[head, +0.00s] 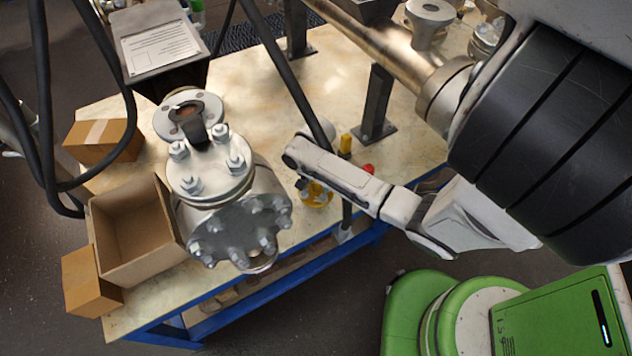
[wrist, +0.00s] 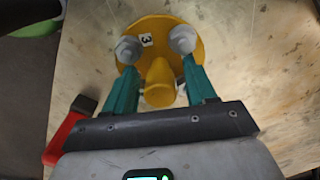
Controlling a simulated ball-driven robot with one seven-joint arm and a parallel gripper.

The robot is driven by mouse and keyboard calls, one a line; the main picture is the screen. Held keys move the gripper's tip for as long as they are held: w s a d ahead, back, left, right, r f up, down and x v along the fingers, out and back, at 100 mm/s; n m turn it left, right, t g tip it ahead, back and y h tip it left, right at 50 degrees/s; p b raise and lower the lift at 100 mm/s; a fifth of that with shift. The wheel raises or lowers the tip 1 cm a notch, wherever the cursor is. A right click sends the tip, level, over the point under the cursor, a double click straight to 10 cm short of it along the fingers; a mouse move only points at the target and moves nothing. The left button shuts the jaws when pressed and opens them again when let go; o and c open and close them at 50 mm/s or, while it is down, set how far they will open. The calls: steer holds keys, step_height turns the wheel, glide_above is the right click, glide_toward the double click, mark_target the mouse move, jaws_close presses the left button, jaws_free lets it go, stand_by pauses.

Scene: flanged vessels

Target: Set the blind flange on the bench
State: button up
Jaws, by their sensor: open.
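The blind flange appears to be the yellow disc (wrist: 188,22) with grey bolts, a central knob and a tag marked 3. It fills the upper middle of the wrist view against the bench top (wrist: 262,85). In the head view the yellow disc (head: 317,195) is small, near the bench's front edge and partly hidden by my arm. My gripper (wrist: 159,66) has its teal fingers apart, one on each side of the knob. I cannot tell whether they touch it. The disc seems to lie on the bench.
A flanged metal vessel (head: 215,190) stands left of my gripper. An open cardboard box (head: 140,240) and closed boxes (head: 105,140) are farther left. A red object (wrist: 65,135) lies close beside the gripper. A dark post (head: 375,105) stands behind; bare bench lies farther back.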

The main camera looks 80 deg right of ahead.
steer(key=shift+r, duration=0.1)
step_height(320, 180, up, 12)
steer(key=p, duration=0.1)
steer(key=shift+p, duration=0.4)
